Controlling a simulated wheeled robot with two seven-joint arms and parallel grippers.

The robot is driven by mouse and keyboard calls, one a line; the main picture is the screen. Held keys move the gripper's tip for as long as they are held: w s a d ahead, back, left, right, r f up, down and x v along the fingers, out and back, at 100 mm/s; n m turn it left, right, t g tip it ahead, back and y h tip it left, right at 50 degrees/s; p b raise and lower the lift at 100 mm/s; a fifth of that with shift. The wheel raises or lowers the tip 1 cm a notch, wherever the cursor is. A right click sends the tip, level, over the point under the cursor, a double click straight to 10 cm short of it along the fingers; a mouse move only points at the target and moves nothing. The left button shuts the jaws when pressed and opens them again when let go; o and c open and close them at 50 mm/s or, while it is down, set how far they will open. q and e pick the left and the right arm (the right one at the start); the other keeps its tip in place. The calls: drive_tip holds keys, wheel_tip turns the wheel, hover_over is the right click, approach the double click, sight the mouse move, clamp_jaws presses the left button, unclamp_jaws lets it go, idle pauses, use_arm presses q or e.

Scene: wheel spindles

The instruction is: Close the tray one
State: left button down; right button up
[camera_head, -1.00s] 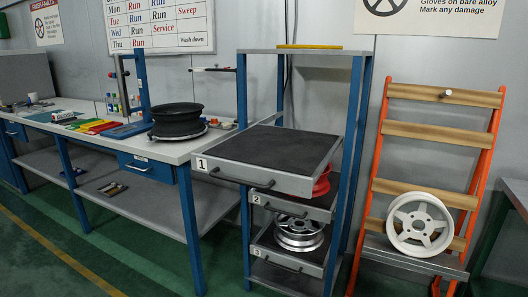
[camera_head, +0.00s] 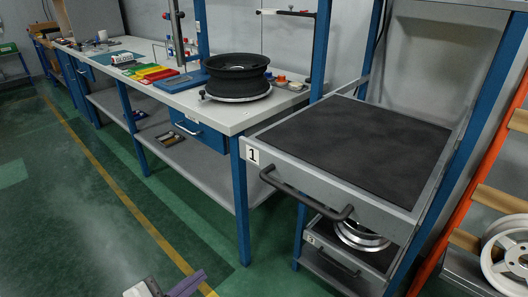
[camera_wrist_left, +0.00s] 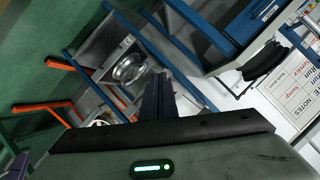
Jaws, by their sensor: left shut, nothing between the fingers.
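Tray one (camera_head: 355,143) is a grey tray with a dark mat, marked "1", with a black bar handle (camera_head: 305,196) on its front. It sticks out of the blue-posted rack and nothing lies on it. My left gripper (camera_head: 187,283) shows at the bottom edge of the head view, low and well to the left of the handle, apart from it. In the left wrist view its dark fingers (camera_wrist_left: 157,98) are together and empty. My right gripper is not in view.
Below tray one, a lower tray holds a silver wheel (camera_head: 362,235), which also shows in the left wrist view (camera_wrist_left: 130,68). The workbench (camera_head: 235,113) on the left carries a black wheel (camera_head: 237,75). An orange-framed rack with a white wheel (camera_head: 506,250) stands right. The floor before tray one is open.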

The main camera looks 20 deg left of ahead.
use_arm(q)
drive_tip(key=w+a+r+m+t+h+p, duration=0.15)
drive_tip(key=r+m, duration=0.25)
drive_tip(key=r, duration=0.4)
drive_tip(key=w+r+m+t+h, duration=0.15)
drive_tip(key=r+m, duration=0.25)
drive_tip(key=r, duration=0.4)
drive_tip(key=m+h, duration=0.2)
drive_tip(key=m, duration=0.3)
approach(256, 156)
drive_tip(key=shift+t, duration=0.4)
drive_tip(key=p+x, duration=0.1)
drive_tip(key=x, duration=0.3)
drive_tip(key=shift+w+d+f, duration=0.15)
drive_tip(key=shift+w+f, duration=0.05)
drive_tip(key=shift+p+x, duration=0.3)
drive_tip(key=shift+x, duration=0.7)
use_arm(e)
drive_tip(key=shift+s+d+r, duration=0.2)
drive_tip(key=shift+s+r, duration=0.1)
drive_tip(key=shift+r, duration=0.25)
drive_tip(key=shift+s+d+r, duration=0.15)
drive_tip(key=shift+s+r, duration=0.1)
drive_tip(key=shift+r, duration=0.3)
use_arm(q)
drive_tip(key=shift+f, duration=0.15)
